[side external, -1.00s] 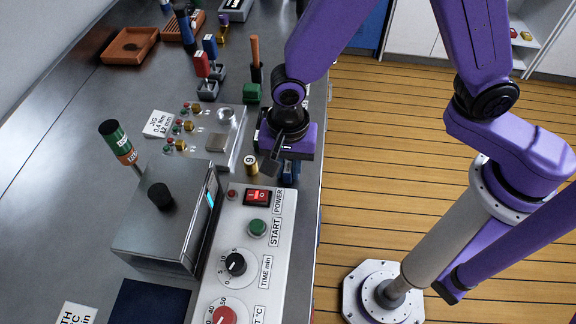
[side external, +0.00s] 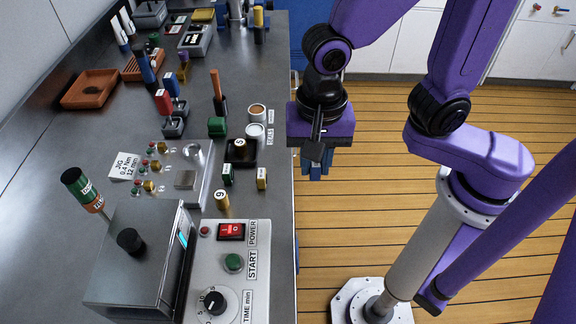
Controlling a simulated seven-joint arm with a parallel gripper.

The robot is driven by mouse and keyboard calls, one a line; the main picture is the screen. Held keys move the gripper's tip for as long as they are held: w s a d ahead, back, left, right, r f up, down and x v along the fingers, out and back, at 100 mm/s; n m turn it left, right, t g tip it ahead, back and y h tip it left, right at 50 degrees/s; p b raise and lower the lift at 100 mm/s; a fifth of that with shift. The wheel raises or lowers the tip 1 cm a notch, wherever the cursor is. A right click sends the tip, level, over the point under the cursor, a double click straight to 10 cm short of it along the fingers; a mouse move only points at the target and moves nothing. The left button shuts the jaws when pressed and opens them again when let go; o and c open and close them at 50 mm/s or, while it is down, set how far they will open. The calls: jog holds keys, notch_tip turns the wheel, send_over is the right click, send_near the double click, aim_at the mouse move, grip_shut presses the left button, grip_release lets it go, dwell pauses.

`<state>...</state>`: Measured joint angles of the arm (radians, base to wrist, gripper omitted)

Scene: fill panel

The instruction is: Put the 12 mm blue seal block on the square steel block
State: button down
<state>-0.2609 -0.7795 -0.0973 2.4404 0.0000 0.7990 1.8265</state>
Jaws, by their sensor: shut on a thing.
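The square steel block (side external: 186,179) sits on the pale jig plate (side external: 207,186), left of the bench's front edge. My gripper (side external: 315,168) points down, to the right of the jig and apart from it, and overlaps the floor beyond the bench edge in the picture. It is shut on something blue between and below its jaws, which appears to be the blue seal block. Its size marking cannot be read, and the gripper body hides most of it. A green block (side external: 227,175) and a yellow block (side external: 261,178) with labels stand between the jig and my gripper.
A black tray (side external: 240,151) and a white cup (side external: 256,132) stand behind the labelled blocks. A grey oven (side external: 140,255) is front left.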

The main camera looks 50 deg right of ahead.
jog(key=shift+s+d+r, duration=0.45)
jog(key=shift+s+d, duration=0.25)
jog(key=shift+s, duration=0.05)
jog(key=shift+s+d+r, duration=0.4)
jog(key=shift+s+d, duration=0.25)
jog(key=shift+s, duration=0.05)
jog(key=w+a+r, duration=0.3)
jog(key=w+a, duration=0.5)
jog(key=w, duration=0.5)
send_over(186, 176)
jog(key=f, duration=0.8)
jog(key=shift+s+d+f, duration=0.15)
jog(key=shift+d+f, duration=0.05)
jog(key=shift+f, duration=0.2)
jog(key=shift+a+f, duration=0.2)
jog(key=shift+f, duration=0.15)
jog(key=shift+w+f, duration=0.2)
jog(key=shift+f, duration=1.35)
jog(key=shift+f, duration=0.15)
